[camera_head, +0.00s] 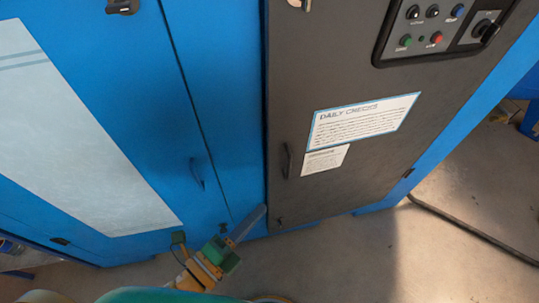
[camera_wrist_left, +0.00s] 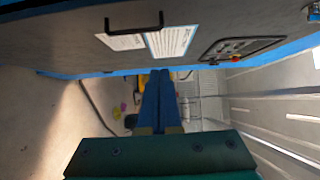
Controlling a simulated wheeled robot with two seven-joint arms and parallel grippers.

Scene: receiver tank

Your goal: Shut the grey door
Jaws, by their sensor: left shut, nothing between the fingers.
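The grey door (camera_head: 340,190) stands upright in the blue cabinet in the head view. It has a dark handle (camera_head: 287,160) near its left edge and a hinge (camera_head: 408,172) on its right edge. It looks nearly flush with the frame; I cannot tell if a small gap is left. My left gripper (camera_head: 262,210) is shut and empty, low by the door's lower left corner. In the left wrist view, the door (camera_wrist_left: 60,40) fills the upper left with its handle (camera_wrist_left: 133,22), and the shut fingers (camera_wrist_left: 160,74) point towards its edge. Contact is unclear. My right gripper is not in view.
A blue cabinet door (camera_head: 120,80) with a pale panel is left of the grey door. A control panel (camera_head: 440,28) and white notices (camera_head: 362,120) are on the grey door. Open floor (camera_head: 440,240) with a dark cable (camera_head: 470,232) lies to the right.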

